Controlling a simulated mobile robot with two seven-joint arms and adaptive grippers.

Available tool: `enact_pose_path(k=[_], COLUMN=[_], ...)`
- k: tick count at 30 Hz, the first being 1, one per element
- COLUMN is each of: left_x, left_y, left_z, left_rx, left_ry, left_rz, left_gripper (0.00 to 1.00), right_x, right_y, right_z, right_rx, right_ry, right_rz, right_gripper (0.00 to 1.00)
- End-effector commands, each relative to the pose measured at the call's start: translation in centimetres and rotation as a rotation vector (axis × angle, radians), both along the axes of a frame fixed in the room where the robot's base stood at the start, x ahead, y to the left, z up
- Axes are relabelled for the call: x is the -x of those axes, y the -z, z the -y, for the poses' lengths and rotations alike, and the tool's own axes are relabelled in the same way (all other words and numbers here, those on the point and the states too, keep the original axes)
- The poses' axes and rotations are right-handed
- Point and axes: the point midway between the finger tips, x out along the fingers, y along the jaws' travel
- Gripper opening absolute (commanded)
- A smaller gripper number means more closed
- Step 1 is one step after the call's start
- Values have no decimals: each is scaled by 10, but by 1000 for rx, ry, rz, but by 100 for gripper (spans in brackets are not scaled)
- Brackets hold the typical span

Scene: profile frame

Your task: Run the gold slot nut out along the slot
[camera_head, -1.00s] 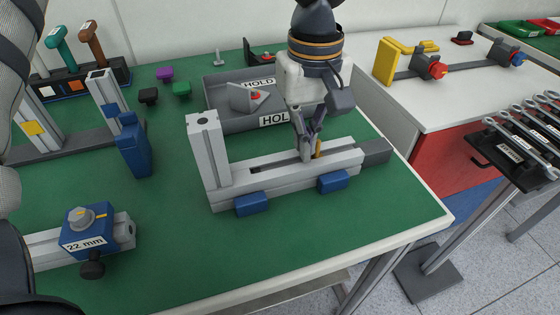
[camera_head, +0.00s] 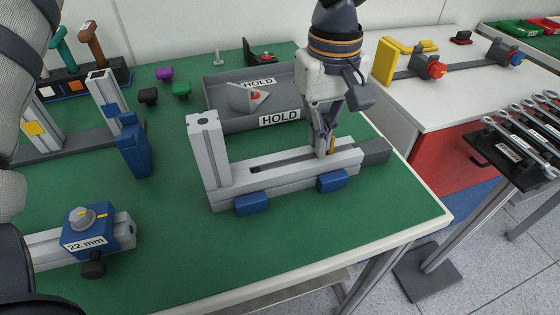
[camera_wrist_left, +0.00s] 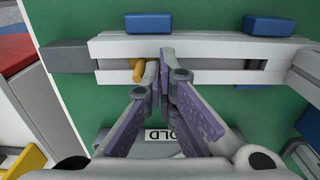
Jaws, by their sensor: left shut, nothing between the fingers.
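The gold slot nut (camera_head: 332,146) sits in the slot of the grey profile rail (camera_head: 284,178), near the rail's right end in the head view. It also shows in the left wrist view (camera_wrist_left: 137,70), partly hidden by a finger. My left gripper (camera_head: 321,152) is shut and empty, its tips down at the slot. In the left wrist view the fingertips (camera_wrist_left: 160,62) are right beside the nut, on its side toward the upright post (camera_head: 207,150). Whether they touch it I cannot tell. My right gripper is not in view.
A dark grey block (camera_head: 374,150) adjoins the rail's right end. Blue blocks (camera_head: 253,204) line its front side. A grey HOLD tray (camera_head: 228,120) with an angled bracket (camera_head: 246,98) stands behind. The green bench top in front of the rail is clear.

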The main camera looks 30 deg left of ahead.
Motion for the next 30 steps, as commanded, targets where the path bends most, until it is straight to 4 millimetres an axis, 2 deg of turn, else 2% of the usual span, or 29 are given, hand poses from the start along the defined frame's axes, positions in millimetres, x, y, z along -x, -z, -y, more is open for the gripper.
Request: enact_pose_path(k=[30], left_x=[-31], left_y=[0], left_z=[26], left_rx=[-1], left_ry=[-1], left_rz=[-1], left_gripper=[0], right_x=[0], right_y=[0], right_z=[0], right_rx=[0], right_ry=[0], right_rz=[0], right_gripper=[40])
